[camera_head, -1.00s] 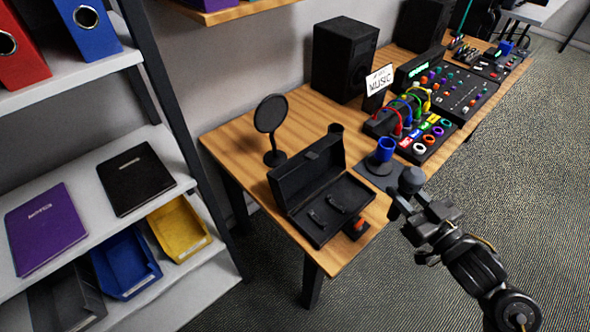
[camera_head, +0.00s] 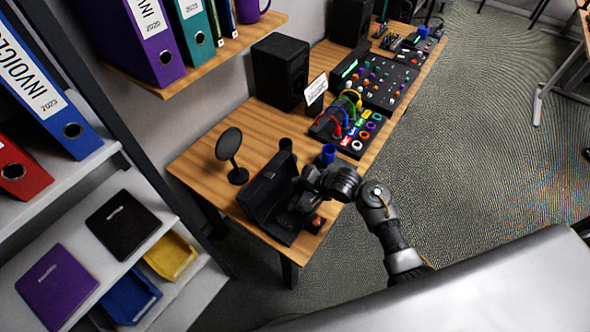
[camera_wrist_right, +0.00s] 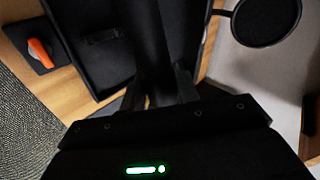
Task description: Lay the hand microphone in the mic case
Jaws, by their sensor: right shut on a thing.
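The black mic case (camera_head: 272,231) stands open near the table's front end, its lid raised at the back; it also fills much of the right wrist view (camera_wrist_right: 88,70). My right gripper (camera_head: 300,200) is over the right part of the case. In the right wrist view the gripper (camera_wrist_right: 158,92) is shut on the dark hand microphone (camera_wrist_right: 150,38), whose body runs away from the fingers across the case. Black on black makes it hard to tell whether the microphone touches the case floor. In the head view the microphone is hidden by my gripper and wrist. My left gripper is not in view.
A round pop filter (camera_head: 229,146) stands left of the case. An orange-topped item (camera_wrist_right: 40,52) on a black pad lies beside the case. Shelves (camera_head: 85,233) are at left.

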